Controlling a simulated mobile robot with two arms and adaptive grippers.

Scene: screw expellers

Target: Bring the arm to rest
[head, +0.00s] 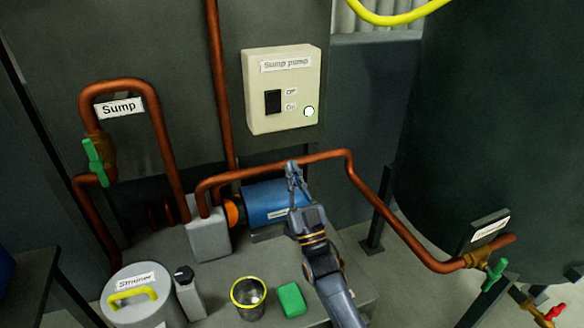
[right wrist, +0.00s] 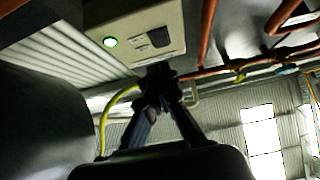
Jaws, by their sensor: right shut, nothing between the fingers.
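My right gripper (head: 293,172) is shut and empty, pointing up in front of the blue pump motor and below the sump pump switch box. Its closed fingers also show in the right wrist view (right wrist: 158,88). The cream switch box (head: 281,90) hangs on the dark wall, with a black rocker switch (head: 273,102) and a lit round lamp (head: 309,112). My gripper appears apart from the box. My left gripper does not show.
A copper pipe (head: 330,154) runs close behind my right gripper. The blue motor (head: 268,202) lies beside it. Below stand a yellow-rimmed cup (head: 248,292), a green block (head: 291,299), a grey bottle (head: 190,293) and the strainer canister (head: 143,300). A large dark tank (head: 490,120) fills the right.

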